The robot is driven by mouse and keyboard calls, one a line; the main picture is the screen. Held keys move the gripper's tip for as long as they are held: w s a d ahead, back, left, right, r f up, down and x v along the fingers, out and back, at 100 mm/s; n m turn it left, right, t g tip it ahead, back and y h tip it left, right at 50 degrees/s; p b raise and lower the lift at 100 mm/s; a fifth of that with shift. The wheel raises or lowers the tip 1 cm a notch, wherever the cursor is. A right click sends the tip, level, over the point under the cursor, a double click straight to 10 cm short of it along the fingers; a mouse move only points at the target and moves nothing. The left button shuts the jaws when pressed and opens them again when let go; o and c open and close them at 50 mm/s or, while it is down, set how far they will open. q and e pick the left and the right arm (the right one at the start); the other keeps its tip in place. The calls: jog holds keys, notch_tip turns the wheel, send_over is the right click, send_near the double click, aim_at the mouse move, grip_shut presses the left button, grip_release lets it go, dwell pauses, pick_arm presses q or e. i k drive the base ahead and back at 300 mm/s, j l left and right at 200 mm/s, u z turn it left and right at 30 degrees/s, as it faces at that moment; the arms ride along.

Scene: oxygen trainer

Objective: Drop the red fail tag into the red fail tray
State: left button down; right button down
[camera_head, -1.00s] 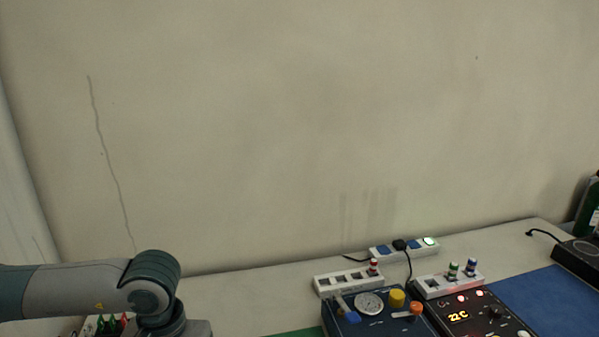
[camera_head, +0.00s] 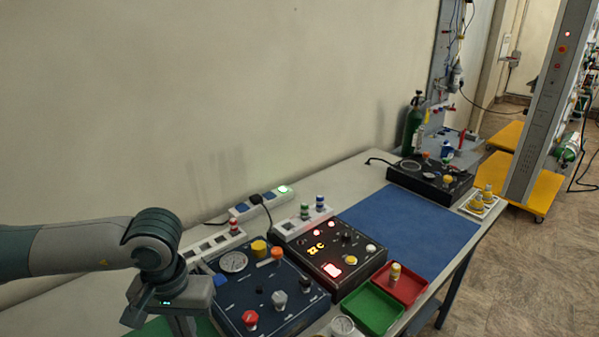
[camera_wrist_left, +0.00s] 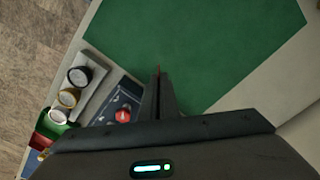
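My left gripper (camera_wrist_left: 160,88) points down over the green mat (camera_wrist_left: 200,40) in the left wrist view, its two fingers close together. A thin red edge, the red fail tag (camera_wrist_left: 159,69), shows between the fingertips; most of it is hidden. In the head view my left arm comes in at the lower left, with the fingertips out of frame. The red fail tray (camera_head: 415,292) lies right of the green tray, well to the right of my left gripper. My right gripper is not in view.
A blue panel (camera_head: 240,310) with knobs and a black panel (camera_head: 345,250) with lit displays lie between my left arm and the trays. The green tray (camera_head: 372,312) adjoins the red one. A blue mat (camera_head: 425,225) is clear behind them.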

aim_at(395, 293)
jog(key=z, duration=0.95)
jog(key=i+l, duration=0.25)
jog(key=i, duration=0.3)
